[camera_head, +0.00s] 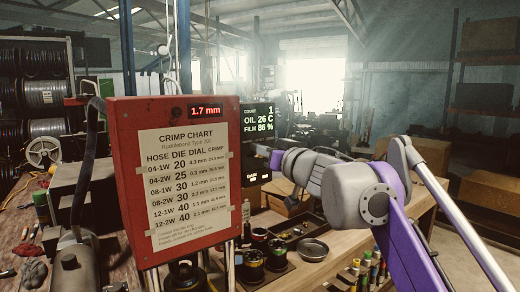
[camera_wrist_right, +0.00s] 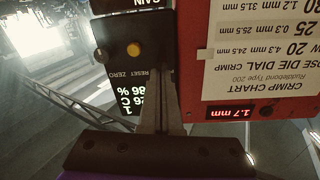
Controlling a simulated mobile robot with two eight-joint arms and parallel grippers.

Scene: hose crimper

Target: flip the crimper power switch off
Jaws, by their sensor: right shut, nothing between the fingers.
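The crimper's red panel (camera_head: 125,190) stands at centre left in the head view, with a crimp chart and a 1.7 mm readout (camera_head: 206,110). A black display unit (camera_head: 260,140) reading count, oil and film is just right of it. The right wrist view shows both upside down: the black unit with a yellow button (camera_wrist_right: 134,49) and a small knob, and the red panel (camera_wrist_right: 195,70). My right gripper (camera_wrist_right: 158,75) is shut and empty, its fingers in front of the black unit, contact unclear. I cannot pick out the power switch. My left gripper is out of view.
A workbench (camera_head: 330,238) behind carries a round metal dish (camera_head: 312,249) and dark cups. A cable spool (camera_head: 43,151) and hose racks are at the left. The window behind is very bright. Open floor shows at the right.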

